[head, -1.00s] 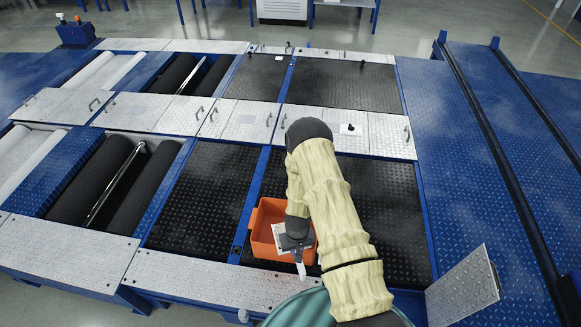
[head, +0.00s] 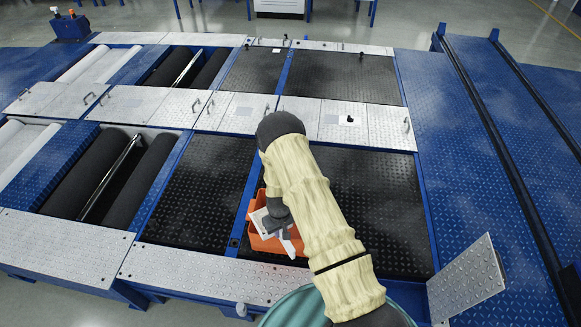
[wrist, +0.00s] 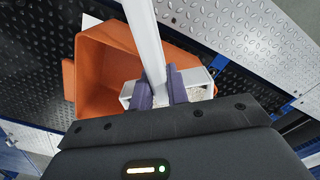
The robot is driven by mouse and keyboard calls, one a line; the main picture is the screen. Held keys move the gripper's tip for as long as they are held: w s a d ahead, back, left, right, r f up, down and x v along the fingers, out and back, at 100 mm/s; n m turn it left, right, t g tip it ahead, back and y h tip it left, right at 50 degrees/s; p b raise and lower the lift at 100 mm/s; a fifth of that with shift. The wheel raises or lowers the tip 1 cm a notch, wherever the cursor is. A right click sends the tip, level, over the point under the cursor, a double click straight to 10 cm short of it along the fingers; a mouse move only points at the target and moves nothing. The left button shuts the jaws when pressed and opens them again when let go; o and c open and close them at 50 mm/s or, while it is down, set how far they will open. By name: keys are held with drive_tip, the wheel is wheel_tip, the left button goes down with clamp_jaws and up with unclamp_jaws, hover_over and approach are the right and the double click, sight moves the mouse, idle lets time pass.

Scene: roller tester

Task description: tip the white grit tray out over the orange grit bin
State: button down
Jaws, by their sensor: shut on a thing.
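The orange grit bin (head: 262,243) sits on the dark floor plate near the front, partly hidden by my arm. It also shows in the wrist view (wrist: 100,75), its inside partly in sight. My gripper (wrist: 160,92) is shut on the long pale handle (wrist: 146,40) of the white grit tray. The white tray (head: 259,221) is over the bin's left part in the head view. In the wrist view the tray (wrist: 210,88) is behind the fingers, over the bin's right side, with speckled grit showing in it. My gripper (head: 283,235) is above the bin; I cannot tell the tray's exact tilt.
Black rollers (head: 86,178) lie at the left in a blue frame. A silver front walkway (head: 200,275) runs along the near edge. A raised silver plate (head: 467,278) stands at the near right. The dark plate (head: 375,210) right of my arm is clear.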

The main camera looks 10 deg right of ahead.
drive_tip(key=w+a+n+b, duration=0.1)
drive_tip(key=w+n, duration=0.1)
drive_tip(key=w, duration=0.1)
drive_tip(key=w+n+b, duration=0.2)
drive_tip(key=w, duration=0.1)
drive_tip(key=w+a+n+b, duration=0.1)
drive_tip(key=w+n, duration=0.1)
drive_tip(key=shift+w+a+n, duration=0.35)
drive_tip(key=shift+w+n, duration=0.05)
drive_tip(key=w+r+n+b, duration=0.1)
drive_tip(key=w+n+b, duration=0.2)
drive_tip(key=w+n, duration=0.5)
drive_tip(key=w+d+r+n+b, duration=0.5)
drive_tip(key=w+d+n, duration=0.3)
drive_tip(key=d+n, duration=0.4)
drive_tip(key=shift+d+r+n, duration=0.3)
drive_tip(key=shift+r+n, duration=0.2)
drive_tip(key=shift+n, duration=0.3)
drive_tip(key=shift+s+a, duration=0.15)
drive_tip(key=shift+b, duration=0.45)
drive_tip(key=shift+r+p, duration=0.1)
drive_tip(key=shift+p, duration=0.3)
drive_tip(key=shift+s+f+t+p, duration=0.2)
drive_tip(key=shift+t+p, duration=0.25)
drive_tip(key=shift+t, duration=0.05)
